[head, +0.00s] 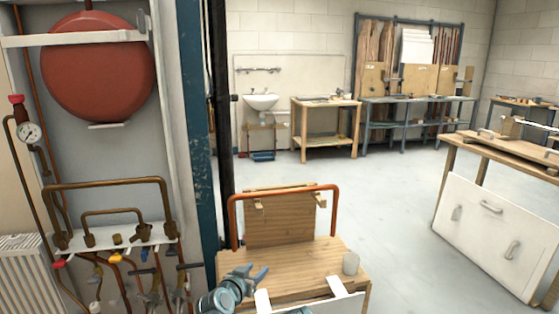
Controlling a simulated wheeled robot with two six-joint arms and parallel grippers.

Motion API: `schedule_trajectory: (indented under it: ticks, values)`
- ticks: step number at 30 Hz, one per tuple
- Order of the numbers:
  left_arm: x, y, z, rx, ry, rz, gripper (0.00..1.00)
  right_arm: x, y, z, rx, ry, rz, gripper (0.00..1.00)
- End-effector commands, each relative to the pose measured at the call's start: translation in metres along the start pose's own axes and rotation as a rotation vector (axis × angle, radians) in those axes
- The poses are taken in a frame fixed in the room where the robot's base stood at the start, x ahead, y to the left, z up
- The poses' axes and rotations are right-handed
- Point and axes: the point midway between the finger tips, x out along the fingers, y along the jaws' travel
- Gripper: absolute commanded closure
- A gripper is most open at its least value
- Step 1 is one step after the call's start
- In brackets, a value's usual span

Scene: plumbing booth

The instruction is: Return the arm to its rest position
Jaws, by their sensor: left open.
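My left gripper (256,269) shows low in the middle of the head view, over the left front part of a small wooden bench (300,262). Its blue-grey jaws are open with nothing seen between them. The gripper looks raised above the bench top, but how far is hard to tell. A sliver of teal at the bottom edge may be another part of my body. My right gripper does not show.
To the left are a blue post (194,150), pipework (110,185) and a red tank (98,68). A workbench (495,230) stands right. Grey floor (385,200) is clear between.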

Motion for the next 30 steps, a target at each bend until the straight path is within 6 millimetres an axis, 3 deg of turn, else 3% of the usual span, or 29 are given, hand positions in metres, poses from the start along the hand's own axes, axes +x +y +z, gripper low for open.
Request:
schedule_trajectory:
  ticks: [3, 6, 12, 20, 30]
  values:
    - [-0.014, 0.004, 0.062, -0.032, -0.278, 0.051, 0.51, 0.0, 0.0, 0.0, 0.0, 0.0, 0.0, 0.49]
    - [-0.035, 0.0, 0.107, -0.073, -0.501, 0.039, 0.51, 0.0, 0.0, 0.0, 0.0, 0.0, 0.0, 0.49]
    - [-0.084, -0.018, 0.166, -0.153, -0.829, -0.062, 0.51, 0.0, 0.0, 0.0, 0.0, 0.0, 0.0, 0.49]
    - [-0.149, -0.041, 0.206, -0.251, -1.137, -0.253, 0.51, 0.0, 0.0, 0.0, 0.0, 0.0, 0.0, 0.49]
    - [-0.147, 0.025, 0.229, -0.07, -1.218, -0.179, 0.51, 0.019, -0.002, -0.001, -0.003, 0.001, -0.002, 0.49]
